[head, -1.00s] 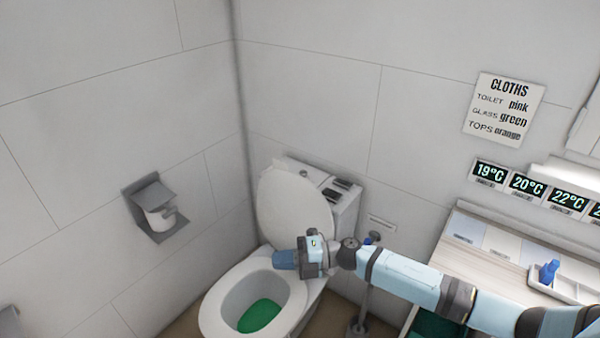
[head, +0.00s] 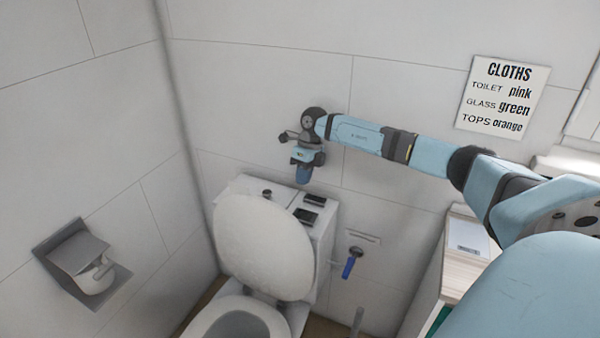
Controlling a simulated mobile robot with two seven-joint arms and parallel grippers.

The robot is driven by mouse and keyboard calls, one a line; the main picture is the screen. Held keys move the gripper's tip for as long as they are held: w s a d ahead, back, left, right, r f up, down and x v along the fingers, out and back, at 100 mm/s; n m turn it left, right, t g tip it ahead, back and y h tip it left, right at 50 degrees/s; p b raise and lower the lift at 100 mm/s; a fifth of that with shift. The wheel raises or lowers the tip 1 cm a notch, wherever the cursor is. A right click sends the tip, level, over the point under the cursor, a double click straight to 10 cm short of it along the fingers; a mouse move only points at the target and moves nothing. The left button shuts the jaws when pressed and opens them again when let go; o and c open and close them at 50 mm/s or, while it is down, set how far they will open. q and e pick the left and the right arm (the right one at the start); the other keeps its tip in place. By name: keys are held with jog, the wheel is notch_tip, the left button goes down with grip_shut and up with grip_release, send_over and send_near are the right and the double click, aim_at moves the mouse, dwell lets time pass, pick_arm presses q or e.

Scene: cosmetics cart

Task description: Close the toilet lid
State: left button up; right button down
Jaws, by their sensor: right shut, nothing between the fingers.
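The toilet lid (head: 262,245) is white and stands raised, leaning back against the cistern (head: 322,225). Below it, the toilet seat and bowl (head: 238,318) show open at the bottom edge of the head view, partly cut off. My right gripper (head: 303,178) is shut and empty. It points down above the cistern top, up and to the right of the lid's upper edge, and appears apart from it. My left gripper is out of view.
A toilet-roll holder (head: 80,262) is on the left wall. A counter (head: 465,262) is at the right, partly behind my arm. A cloths sign (head: 503,97) hangs on the back wall.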

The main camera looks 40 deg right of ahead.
jog(key=x, duration=0.6)
jog(key=shift+w, duration=0.1)
jog(key=a, duration=0.3)
jog(key=shift+s+a+f+p, duration=0.1)
jog(key=shift+s+f+p, duration=0.2)
jog(key=shift+p, duration=0.1)
jog(key=shift+s+a+f, duration=0.1)
jog(key=shift+a, duration=0.25)
jog(key=shift+a, duration=0.1)
